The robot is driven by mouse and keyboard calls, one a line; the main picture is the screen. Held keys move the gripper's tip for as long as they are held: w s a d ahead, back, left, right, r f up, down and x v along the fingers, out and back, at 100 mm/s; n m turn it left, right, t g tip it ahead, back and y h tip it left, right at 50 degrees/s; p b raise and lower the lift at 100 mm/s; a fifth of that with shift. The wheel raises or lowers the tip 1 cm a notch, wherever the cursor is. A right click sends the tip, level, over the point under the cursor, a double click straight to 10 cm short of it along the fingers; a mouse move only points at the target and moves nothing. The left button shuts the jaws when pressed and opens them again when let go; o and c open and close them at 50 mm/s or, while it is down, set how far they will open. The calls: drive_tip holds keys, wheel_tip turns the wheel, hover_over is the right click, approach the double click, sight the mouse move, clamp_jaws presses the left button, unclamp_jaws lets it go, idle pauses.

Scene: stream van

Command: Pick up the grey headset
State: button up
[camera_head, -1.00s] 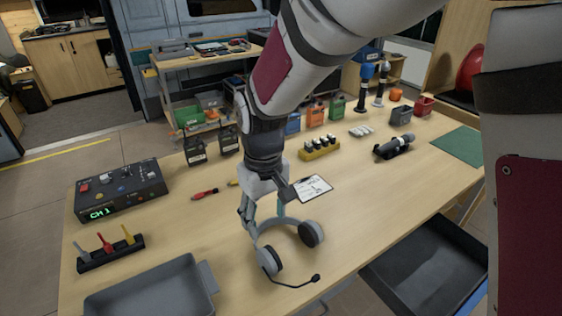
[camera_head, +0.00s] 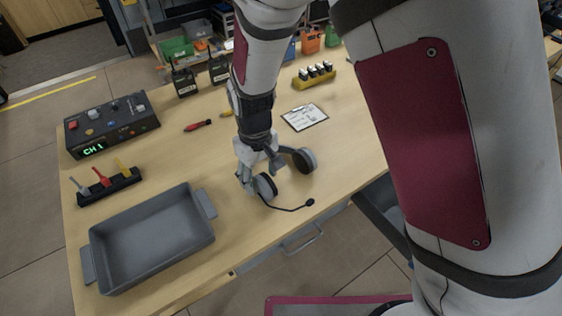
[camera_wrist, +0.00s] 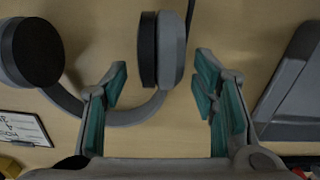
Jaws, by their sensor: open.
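The grey headset (camera_head: 265,186) lies on the wooden table near its front edge, with dark ear pads and a thin black microphone boom pointing right. In the wrist view one ear cup (camera_wrist: 172,50) stands between and just beyond the fingertips, and the headband curves away to the left towards the other ear cup. My gripper (camera_head: 259,172) is at the headset from above. It also shows in the wrist view (camera_wrist: 162,82), open, with green-padded fingers on either side of the near ear cup and a gap on both sides. My gripper hides part of the headband in the head view.
A grey tray (camera_head: 150,240) stands left of the headset. A clipboard (camera_head: 304,117) lies behind it. A black control box (camera_head: 112,124) and a rack of coloured tools (camera_head: 108,187) are at the left. The table's front edge is close.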

drive_tip(key=shift+f, duration=1.25)
clamp_jaws()
drive_tip(key=shift+r, duration=0.1)
